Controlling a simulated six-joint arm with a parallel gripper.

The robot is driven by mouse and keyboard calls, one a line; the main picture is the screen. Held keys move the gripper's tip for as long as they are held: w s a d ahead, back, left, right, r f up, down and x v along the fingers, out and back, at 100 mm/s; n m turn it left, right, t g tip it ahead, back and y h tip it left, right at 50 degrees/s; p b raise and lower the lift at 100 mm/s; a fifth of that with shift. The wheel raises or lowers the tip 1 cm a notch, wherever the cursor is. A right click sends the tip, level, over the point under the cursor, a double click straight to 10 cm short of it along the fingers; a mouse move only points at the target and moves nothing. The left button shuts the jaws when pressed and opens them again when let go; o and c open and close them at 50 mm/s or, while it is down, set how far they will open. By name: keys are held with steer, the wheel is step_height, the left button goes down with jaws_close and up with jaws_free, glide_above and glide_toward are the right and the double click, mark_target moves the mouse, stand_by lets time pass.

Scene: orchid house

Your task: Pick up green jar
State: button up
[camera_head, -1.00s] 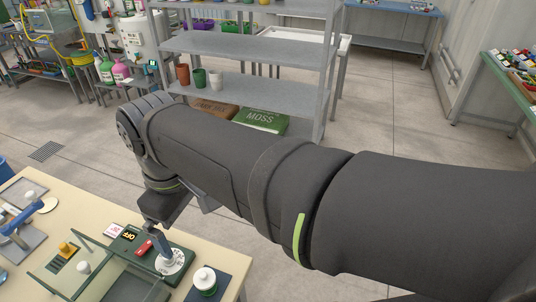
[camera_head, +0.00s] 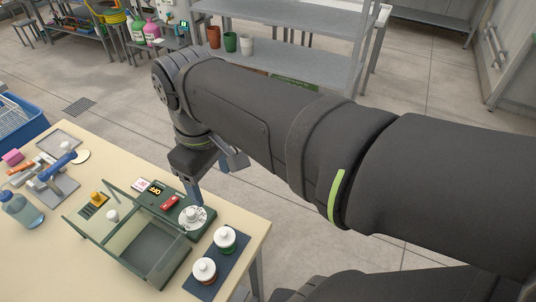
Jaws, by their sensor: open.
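The green jar (camera_head: 224,239) has a white lid and a green band. It stands upright on a dark blue mat (camera_head: 232,263) near the right end of the table. A similar jar with a white lid and an orange-red band (camera_head: 204,271) stands on the same mat, nearer the front. My gripper (camera_head: 216,183) is open, points downward and is up and left of the green jar, apart from it. One finger appears over or just behind a white round dial (camera_head: 193,217). Nothing shows between the fingers.
A glass-walled case (camera_head: 128,235) on a dark green base stands left of the jars. A blue clamp-like tool (camera_head: 57,165), a bottle (camera_head: 20,207) and a blue crate (camera_head: 22,118) are further left. Grey shelving (camera_head: 290,63) stands behind. The table's right edge is close to the mat.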

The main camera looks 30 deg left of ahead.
mark_target(225, 240)
steer(key=f, duration=1.3)
steer(key=s+f, duration=0.1)
steer(key=f, duration=0.6)
steer(key=shift+f, duration=0.1)
steer(key=shift+w+a+f, duration=0.1)
steer(key=shift+w+f, duration=0.1)
steer(key=shift+f, duration=1.3)
steer(key=shift+w+a+f, duration=0.1)
steer(key=shift+w+f, duration=0.1)
steer(key=shift+f, duration=1.25)
steer(key=c, duration=1.1)
steer(key=shift+o, duration=0.2)
steer(key=shift+r, duration=0.2)
